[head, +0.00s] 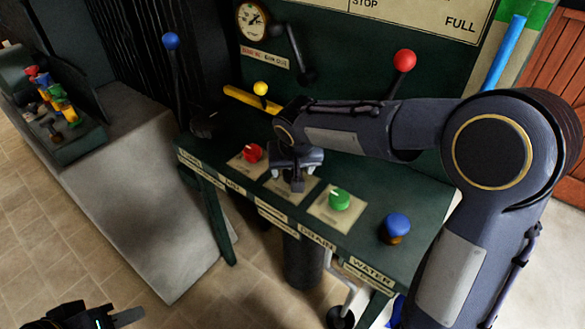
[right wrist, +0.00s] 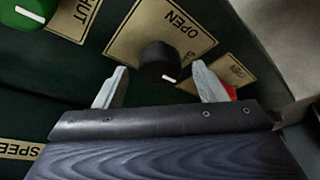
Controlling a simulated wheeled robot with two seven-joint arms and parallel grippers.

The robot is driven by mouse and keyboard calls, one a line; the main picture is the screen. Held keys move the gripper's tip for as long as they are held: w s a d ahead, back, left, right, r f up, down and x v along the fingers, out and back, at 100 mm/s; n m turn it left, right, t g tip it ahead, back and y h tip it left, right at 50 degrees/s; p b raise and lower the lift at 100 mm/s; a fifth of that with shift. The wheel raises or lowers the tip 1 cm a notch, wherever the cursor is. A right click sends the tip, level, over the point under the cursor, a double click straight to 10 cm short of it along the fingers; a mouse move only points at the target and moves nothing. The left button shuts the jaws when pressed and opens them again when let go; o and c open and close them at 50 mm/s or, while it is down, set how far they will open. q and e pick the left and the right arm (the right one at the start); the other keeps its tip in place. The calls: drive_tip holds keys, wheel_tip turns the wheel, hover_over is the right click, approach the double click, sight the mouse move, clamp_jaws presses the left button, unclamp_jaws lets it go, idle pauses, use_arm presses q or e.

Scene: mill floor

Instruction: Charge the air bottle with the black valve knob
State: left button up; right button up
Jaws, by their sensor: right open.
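The black valve knob (right wrist: 160,62) shows in the right wrist view on a tan plate marked OPEN (right wrist: 190,30), its white pointer line toward the lower side. My right gripper (right wrist: 160,78) is open, with one finger on each side of the knob; I cannot tell whether they touch it. In the head view my right gripper (head: 297,183) hangs over the middle plate of the green bench and hides the knob. My left gripper (head: 105,318) is partly cut off at the bottom left, away from the bench. A dark cylinder (head: 303,265) stands under the bench; I cannot tell if it is the air bottle.
A red knob (head: 252,152) and a green knob (head: 339,199) flank my right gripper. A blue knob (head: 396,227) is at the bench's right. Behind stand a gauge (head: 252,20) and levers with blue (head: 171,41), yellow (head: 261,88) and red (head: 404,60) balls.

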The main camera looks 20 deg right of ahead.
drive_tip(key=v, duration=0.7)
drive_tip(key=shift+p, duration=0.4)
drive_tip(key=s+d+r+y+p, duration=0.1)
drive_tip(key=s+d+r+p, duration=0.2)
drive_tip(key=s, duration=0.2)
drive_tip(key=s+d+r+y+p, duration=0.2)
drive_tip(key=s+d, duration=0.2)
drive_tip(key=s, duration=0.2)
drive_tip(key=s+r+t+y+p, duration=0.1)
drive_tip(key=s+p, duration=0.4)
drive_tip(key=s, duration=0.8)
drive_tip(key=shift+s+a+r, duration=0.25)
drive_tip(key=shift+a+r, duration=0.05)
drive_tip(key=shift+a, duration=0.05)
